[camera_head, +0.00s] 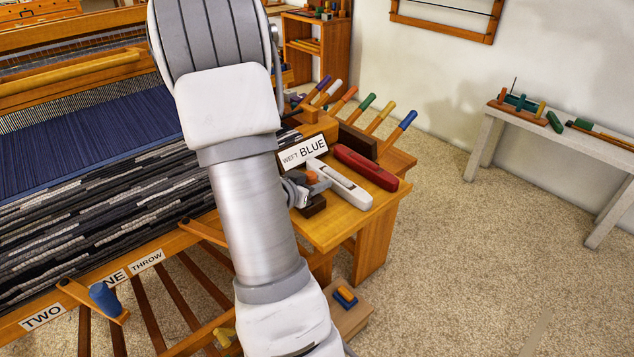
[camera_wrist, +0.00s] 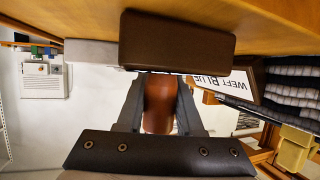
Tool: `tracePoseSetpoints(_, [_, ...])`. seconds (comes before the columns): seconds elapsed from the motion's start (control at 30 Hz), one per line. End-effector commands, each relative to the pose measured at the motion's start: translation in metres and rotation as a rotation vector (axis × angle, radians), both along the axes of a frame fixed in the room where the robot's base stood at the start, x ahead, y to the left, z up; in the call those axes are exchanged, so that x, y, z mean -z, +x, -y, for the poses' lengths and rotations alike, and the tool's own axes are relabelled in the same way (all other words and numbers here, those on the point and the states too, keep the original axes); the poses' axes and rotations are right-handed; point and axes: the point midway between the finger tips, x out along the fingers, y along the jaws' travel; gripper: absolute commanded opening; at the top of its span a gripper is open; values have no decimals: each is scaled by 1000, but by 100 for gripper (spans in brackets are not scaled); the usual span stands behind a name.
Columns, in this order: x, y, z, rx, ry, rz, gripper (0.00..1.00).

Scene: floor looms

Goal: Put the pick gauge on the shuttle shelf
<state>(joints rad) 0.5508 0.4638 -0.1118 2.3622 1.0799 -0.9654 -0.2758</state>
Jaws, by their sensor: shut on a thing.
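My gripper (camera_wrist: 160,112) is shut on an orange-brown piece (camera_wrist: 159,100), which I take to be the pick gauge. Its orange end also shows in the head view (camera_head: 311,177). It is held over the front of the wooden side shelf (camera_head: 343,229), which I take to be the shuttle shelf. A dark brown block (camera_wrist: 178,42) is right by the held piece; it also shows in the head view (camera_head: 314,206). Whether the piece touches the block or shelf, I cannot tell. My arm hides part of the gripper in the head view.
A white shuttle (camera_head: 345,186) and a red shuttle (camera_head: 365,167) lie on the shelf beside the "WEFT BLUE" sign (camera_head: 305,151). Several coloured handles (camera_head: 365,104) stand behind. The loom (camera_head: 90,150) is at left. A grey bench (camera_head: 560,130) stands right; the carpet between is clear.

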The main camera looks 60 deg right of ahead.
Motion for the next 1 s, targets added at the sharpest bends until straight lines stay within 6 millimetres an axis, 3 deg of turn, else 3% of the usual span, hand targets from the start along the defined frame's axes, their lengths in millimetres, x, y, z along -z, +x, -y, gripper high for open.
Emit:
tracePoseSetpoints(0.03, [1,0,0,0,0,-1,39])
tracePoseSetpoints(0.2, [1,0,0,0,0,0,66])
tracePoseSetpoints(0.57, [-5,0,0,0,0,0,66])
tracePoseSetpoints(0.67, [-10,2,-12,-4,0,0,66])
tracePoseSetpoints(1.0, [-38,3,-79,-5,1,0,66])
